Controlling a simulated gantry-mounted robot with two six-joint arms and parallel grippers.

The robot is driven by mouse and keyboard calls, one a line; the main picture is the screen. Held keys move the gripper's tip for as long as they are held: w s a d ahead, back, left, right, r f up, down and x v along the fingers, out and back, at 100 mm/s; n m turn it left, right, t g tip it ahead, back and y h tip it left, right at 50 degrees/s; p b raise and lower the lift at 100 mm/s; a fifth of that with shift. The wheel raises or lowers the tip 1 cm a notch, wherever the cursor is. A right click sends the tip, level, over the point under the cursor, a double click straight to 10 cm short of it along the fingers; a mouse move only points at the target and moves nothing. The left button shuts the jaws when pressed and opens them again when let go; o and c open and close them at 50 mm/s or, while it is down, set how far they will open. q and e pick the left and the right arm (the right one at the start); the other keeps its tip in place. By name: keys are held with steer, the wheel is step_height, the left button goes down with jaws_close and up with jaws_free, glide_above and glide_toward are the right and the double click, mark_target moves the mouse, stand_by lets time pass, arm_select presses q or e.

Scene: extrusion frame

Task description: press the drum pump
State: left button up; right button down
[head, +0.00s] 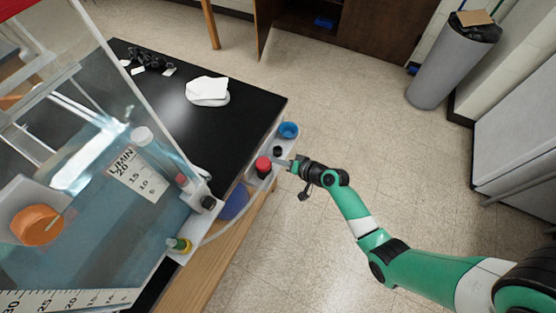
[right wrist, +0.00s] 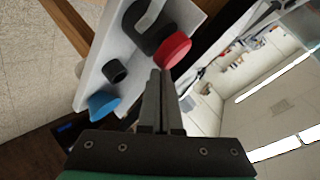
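A round red cap (head: 263,163) on a short black body sits on a white ledge at the table's edge; I take it to be the drum pump, though no label shows. In the right wrist view the red cap (right wrist: 173,50) is just beyond my fingertips, with its black body (right wrist: 146,28) beside it. My right gripper (head: 283,162) comes in from the right, close beside the red cap. Its fingers (right wrist: 157,78) are together with nothing seen between them. I cannot tell whether the tips touch the cap. My left gripper is not in view.
A blue cup-like piece (head: 289,130) and a small black knob (head: 277,151) sit on the same ledge. A clear tank with a flow scale (head: 137,174) stands at left. A white cloth-like item (head: 207,90) lies on the black tabletop (head: 240,103). Open floor lies at right.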

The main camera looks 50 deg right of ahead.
arm_select(q)
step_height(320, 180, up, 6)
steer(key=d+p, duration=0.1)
steer(key=p, duration=0.5)
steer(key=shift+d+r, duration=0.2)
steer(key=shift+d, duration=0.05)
arm_select(e)
steer(key=w+d+r+v, duration=0.1)
steer(key=d+v, duration=0.1)
steer(key=v, duration=1)
steer(key=shift+s+r, duration=0.4)
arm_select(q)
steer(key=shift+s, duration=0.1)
arm_select(e)
steer(key=shift+d, duration=0.15)
stand_by(1.7)
